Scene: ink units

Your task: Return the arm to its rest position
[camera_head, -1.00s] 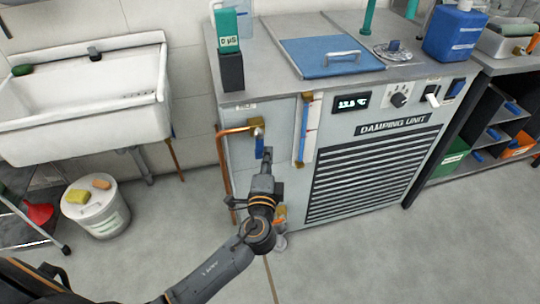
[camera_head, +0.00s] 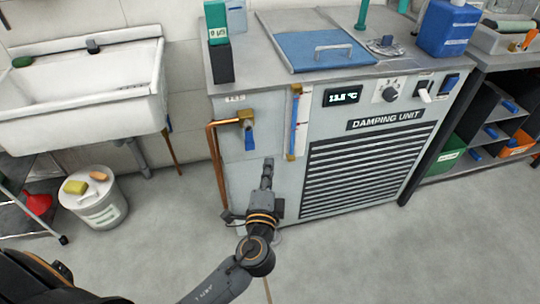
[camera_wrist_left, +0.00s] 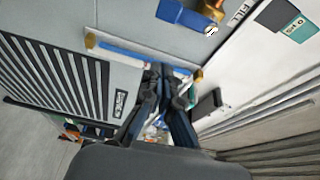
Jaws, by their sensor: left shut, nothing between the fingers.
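My left gripper (camera_head: 268,166) is shut and empty in the head view, in front of the damping unit (camera_head: 335,140). It points at the unit's front, below the brass valve (camera_head: 247,118) with its blue lever (camera_head: 249,140). In the left wrist view the fingers (camera_wrist_left: 165,75) are together at the centre, with the sight tube (camera_wrist_left: 130,50) behind them. The blue lever also shows at the top of that view (camera_wrist_left: 183,14). My right gripper is in neither view.
A white sink (camera_head: 85,95) is on the left wall, with a white bucket (camera_head: 95,205) below it. A copper pipe (camera_head: 217,165) runs down beside the unit. Dark shelving (camera_head: 490,135) stands at right. The floor (camera_head: 400,260) in front is clear.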

